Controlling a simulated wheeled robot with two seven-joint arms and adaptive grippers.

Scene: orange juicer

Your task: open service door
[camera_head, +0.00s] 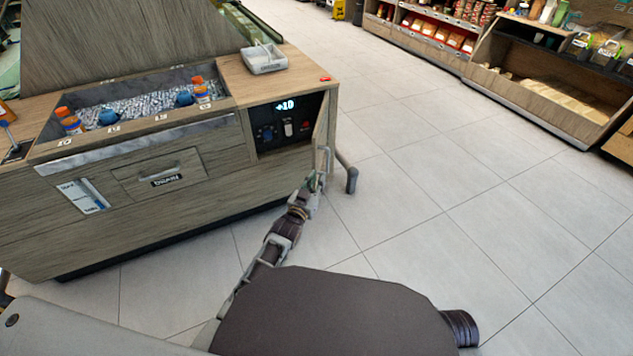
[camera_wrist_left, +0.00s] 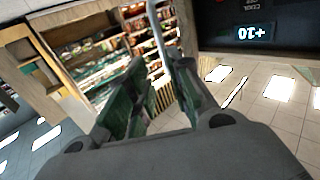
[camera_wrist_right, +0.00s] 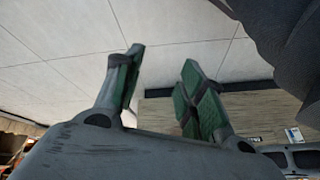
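The service door (camera_head: 322,122) stands swung outward at the right end of the wooden counter. It shows nearly edge-on in the head view, with a pale handle (camera_head: 326,158) low on it. The uncovered control panel (camera_head: 284,127) shows a lit "+10"; its display is upside down in the left wrist view (camera_wrist_left: 256,32). My left gripper (camera_head: 319,178) is at the handle. In the left wrist view its fingers are apart, and a slim grey bar (camera_wrist_left: 157,30) runs down to between them, near the right finger. Contact is unclear. My right gripper (camera_wrist_right: 160,75) is open and empty.
The counter front (camera_head: 215,195) has a drawer labelled "DRAIN". An ice well (camera_head: 140,108) with bottles and a tray (camera_head: 264,58) are on top. Clear tiled floor (camera_head: 450,170) lies to the right; shop shelves stand beyond.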

